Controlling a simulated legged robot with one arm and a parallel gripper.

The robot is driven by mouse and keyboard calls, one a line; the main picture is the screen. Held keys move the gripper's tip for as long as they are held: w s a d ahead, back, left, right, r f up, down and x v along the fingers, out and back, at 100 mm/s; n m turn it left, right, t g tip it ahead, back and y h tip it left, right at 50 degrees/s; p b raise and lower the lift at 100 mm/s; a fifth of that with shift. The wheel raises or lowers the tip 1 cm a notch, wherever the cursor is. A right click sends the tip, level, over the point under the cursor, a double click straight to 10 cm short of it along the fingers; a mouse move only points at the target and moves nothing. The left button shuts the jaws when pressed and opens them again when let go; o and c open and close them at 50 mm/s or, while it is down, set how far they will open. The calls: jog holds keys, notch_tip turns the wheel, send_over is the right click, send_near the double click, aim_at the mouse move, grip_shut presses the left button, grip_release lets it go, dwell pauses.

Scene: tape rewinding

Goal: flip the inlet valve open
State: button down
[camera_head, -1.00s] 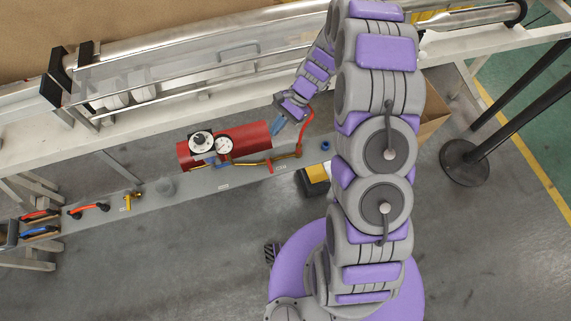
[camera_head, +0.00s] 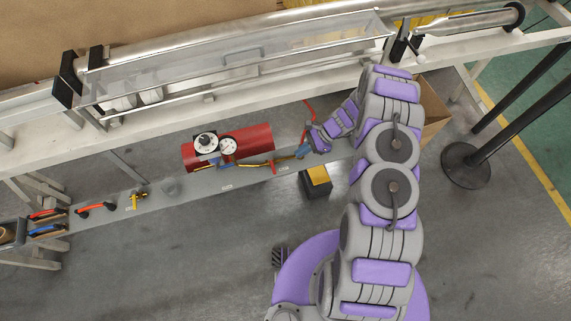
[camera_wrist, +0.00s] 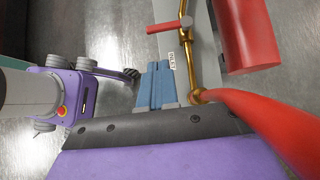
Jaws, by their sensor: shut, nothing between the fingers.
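A valve with a small red lever (camera_head: 273,168) sits on the brass pipe (camera_head: 255,166) in front of the red cylinder (camera_head: 255,137). The wrist view shows the red lever (camera_wrist: 165,28) at top centre, sticking out left from the brass pipe (camera_wrist: 187,60). My gripper (camera_head: 301,154) is to the right of the lever, near the pipe's right end. Its blue fingers (camera_wrist: 157,86) are together and empty, with the lever beyond their tips. They appear apart from the lever. A small printed label (camera_wrist: 172,60) lies beside the fingers.
A red hose (camera_wrist: 285,125) runs from the pipe's end close by my gripper. Two round gauges (camera_head: 207,143) stand at the cylinder. Tools (camera_head: 95,207) lie at the bench's left. A box with a yellow top (camera_head: 316,180) stands below the bench.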

aim_at(272, 165)
jog(key=shift+a, duration=0.2)
jog(key=b+x, duration=0.2)
jog(key=x, duration=0.8)
jog(key=shift+a+b, duration=0.1)
jog(key=shift+b, duration=0.25)
jog(key=shift+s+r, duration=0.1)
jog(key=shift+s, duration=0.05)
